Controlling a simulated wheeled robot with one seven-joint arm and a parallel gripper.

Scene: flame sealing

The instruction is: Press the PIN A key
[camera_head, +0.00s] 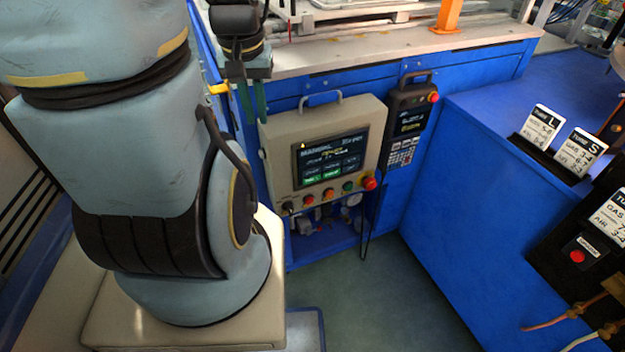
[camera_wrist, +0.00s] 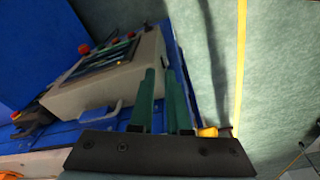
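The control panel (camera_head: 280,130) is a beige box on the blue cabinet; its lit screen (camera_head: 330,158) reads MANUAL and shows several key tiles, some green. The tile labels are too small to read, so I cannot tell which is PIN A. The panel also shows tilted in the wrist view (camera_wrist: 85,90), its screen (camera_wrist: 103,58) seen at a slant. My gripper (camera_head: 254,118) hangs at the panel's upper left, fingers pointing down, apart from the screen. Its two green fingers (camera_wrist: 160,72) have a narrow gap between them and hold nothing.
Below the screen are several buttons and a red emergency stop (camera_head: 369,183). A handle (camera_head: 322,98) stands up from the panel's top. A black teach pendant (camera_head: 408,120) hangs to the right. A blue bench (camera_head: 470,190) stands farther right; the floor (camera_head: 365,300) in front is clear.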

